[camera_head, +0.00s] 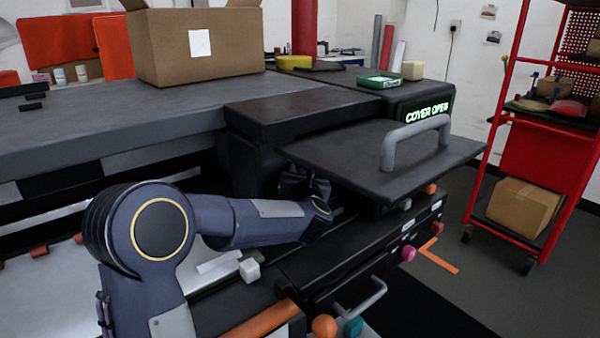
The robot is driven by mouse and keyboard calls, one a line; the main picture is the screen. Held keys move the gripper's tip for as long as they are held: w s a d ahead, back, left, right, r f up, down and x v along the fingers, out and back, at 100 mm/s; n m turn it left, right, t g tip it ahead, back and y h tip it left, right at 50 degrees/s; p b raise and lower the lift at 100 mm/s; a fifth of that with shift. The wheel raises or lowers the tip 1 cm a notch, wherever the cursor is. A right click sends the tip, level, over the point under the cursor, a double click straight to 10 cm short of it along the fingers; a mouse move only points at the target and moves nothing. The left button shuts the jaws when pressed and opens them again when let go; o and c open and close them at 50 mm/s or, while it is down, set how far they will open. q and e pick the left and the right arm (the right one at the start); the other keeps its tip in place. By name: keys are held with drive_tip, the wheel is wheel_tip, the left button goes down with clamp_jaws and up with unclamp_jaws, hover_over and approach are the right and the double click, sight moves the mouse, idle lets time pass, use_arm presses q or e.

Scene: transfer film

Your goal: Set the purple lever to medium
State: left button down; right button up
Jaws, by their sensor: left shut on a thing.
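My left gripper (303,184) reaches into the dark recess of the black machine (290,108), beside and below its flat cover plate (390,158). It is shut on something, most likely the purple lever. The lever itself does not show; the gripper, the wrist and the dark recess hide that spot, so its setting cannot be read. A lit green "COVER OPEN" sign (427,112) shows on the machine's front. My right gripper is not in view.
The cover plate with its grey handle (392,150) juts out close to my left wrist. A pink knob (408,253), an orange ball knob (324,325) and a drawer handle (365,300) stick out in front. A cardboard box (195,55) stands on top; a red rack (545,150) is at right.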

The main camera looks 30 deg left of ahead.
use_arm(q)
drive_tip(key=c, duration=1.1)
unclamp_jaws()
drive_tip(key=v, duration=0.8)
drive_tip(key=shift+f, duration=0.1)
